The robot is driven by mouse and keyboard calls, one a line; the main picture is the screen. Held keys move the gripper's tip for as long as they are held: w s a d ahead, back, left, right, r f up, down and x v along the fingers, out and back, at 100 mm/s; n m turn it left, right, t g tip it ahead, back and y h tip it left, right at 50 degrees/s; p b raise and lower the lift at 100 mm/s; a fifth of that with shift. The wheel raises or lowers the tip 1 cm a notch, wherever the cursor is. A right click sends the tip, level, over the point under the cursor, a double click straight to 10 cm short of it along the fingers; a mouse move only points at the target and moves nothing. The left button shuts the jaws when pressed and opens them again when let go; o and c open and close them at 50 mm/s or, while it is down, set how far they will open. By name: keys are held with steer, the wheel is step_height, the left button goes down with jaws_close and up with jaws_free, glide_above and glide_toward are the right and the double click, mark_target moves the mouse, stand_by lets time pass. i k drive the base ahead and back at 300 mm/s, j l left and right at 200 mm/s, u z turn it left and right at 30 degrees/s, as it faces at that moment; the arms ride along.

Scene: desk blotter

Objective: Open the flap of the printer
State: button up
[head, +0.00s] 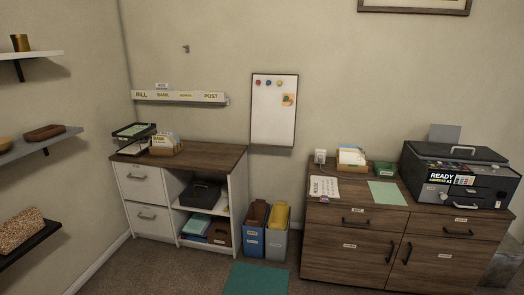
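The printer (460,172) stands on the right end of the brown cabinet at the right of the head view. It is black and dark grey, with a lid that has a handle on top. Its front carries a label reading "READY" and a small knob or button low on the left. A grey sheet or panel (444,133) rises behind it. I cannot tell which part is the flap; the lid and front panels look closed. My gripper is not in view.
The brown cabinet (350,250) has handled drawers and doors. A green sheet (387,193), papers (324,188) and a card holder (350,157) lie left of the printer. Blue and grey bins (276,243) stand left of the cabinet. A teal mat (255,280) lies on the floor.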

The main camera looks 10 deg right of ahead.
mark_target(454, 190)
steer(key=i+j+z, duration=0.1)
steer(key=i, duration=1.8)
steer(key=i+j+z, duration=0.15)
steer(key=i+z, duration=0.2)
steer(key=i, duration=0.15)
steer(key=i+j+z, duration=0.3)
steer(key=i, duration=0.15)
steer(key=i+j+z, duration=0.35)
steer(key=i+z, duration=0.1)
steer(key=z, duration=1.2)
steer(key=i+z, duration=0.55)
steer(key=k+l, duration=0.05)
steer(key=k, duration=0.05)
